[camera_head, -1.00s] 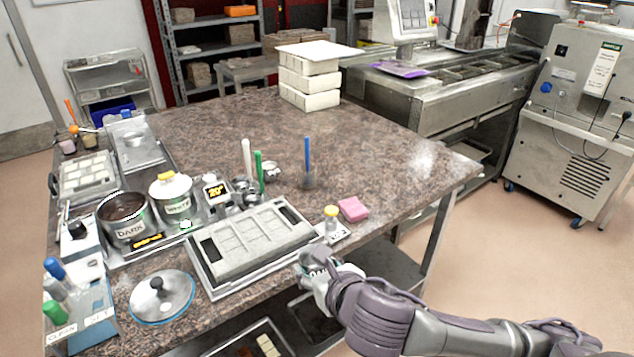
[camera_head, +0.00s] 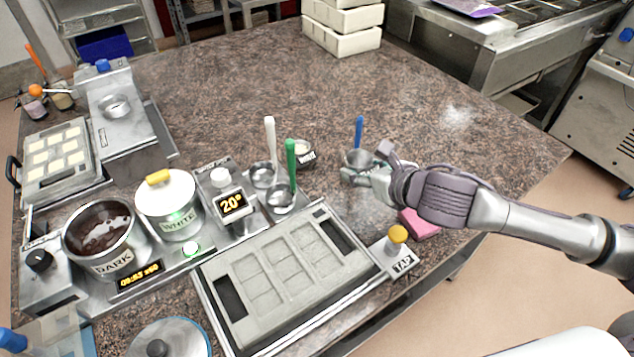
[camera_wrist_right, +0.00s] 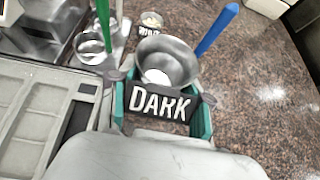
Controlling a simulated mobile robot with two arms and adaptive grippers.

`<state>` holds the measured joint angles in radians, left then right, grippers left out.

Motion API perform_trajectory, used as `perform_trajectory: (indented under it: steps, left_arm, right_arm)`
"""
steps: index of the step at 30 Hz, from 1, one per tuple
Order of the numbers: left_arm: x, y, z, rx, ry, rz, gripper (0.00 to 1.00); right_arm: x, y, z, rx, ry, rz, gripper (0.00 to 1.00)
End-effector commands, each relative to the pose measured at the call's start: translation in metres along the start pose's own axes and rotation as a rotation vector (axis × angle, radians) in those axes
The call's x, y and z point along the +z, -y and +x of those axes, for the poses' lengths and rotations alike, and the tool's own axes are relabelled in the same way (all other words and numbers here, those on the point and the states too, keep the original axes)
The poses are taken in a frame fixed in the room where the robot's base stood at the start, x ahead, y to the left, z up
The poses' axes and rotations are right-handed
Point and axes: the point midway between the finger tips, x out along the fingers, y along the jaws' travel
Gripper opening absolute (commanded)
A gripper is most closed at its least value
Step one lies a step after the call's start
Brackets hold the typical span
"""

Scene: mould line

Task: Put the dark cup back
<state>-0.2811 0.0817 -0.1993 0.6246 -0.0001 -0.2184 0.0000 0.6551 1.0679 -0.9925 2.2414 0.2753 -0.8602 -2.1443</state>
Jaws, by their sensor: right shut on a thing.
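The dark cup (camera_wrist_right: 160,103), a small metal cup with a black "DARK" label, is in my right gripper (camera_head: 362,172). In the right wrist view the teal finger pads (camera_wrist_right: 162,115) are on both sides of the label. The metal rim opens upward behind it. In the head view the hand mostly hides the cup. A blue handle (camera_head: 359,132) stands right by the cup; I cannot tell whether it touches it. A similar cup labelled "WHITE" (camera_head: 306,153) stands on the worktop to the left, also in the wrist view (camera_wrist_right: 150,25). My left gripper is not in view.
A grey mould (camera_head: 285,275) lies in front of the hand, with a yellow-capped tap (camera_head: 398,236) and pink sponge (camera_head: 421,223) at its right. Green (camera_head: 291,165) and white (camera_head: 270,138) handled ladles stand left. Pots labelled dark (camera_head: 106,240) and white (camera_head: 167,205) stand further left.

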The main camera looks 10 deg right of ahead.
Motion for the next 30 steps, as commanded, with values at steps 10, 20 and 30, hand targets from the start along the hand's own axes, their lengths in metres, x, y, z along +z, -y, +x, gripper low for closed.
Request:
perform_trajectory:
  steps: [10,20,30]
  left_arm:
    - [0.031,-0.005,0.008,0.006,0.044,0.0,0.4]
    - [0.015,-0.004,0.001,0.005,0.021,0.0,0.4]
    - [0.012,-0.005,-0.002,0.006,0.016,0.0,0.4]
  right_arm:
    - [0.006,0.03,0.02,0.04,0.002,-0.018,0.07]
    - [0.0,-0.005,0.095,0.042,0.001,-0.016,0.07]
    - [-0.008,-0.022,0.136,0.038,-0.001,-0.018,0.07]
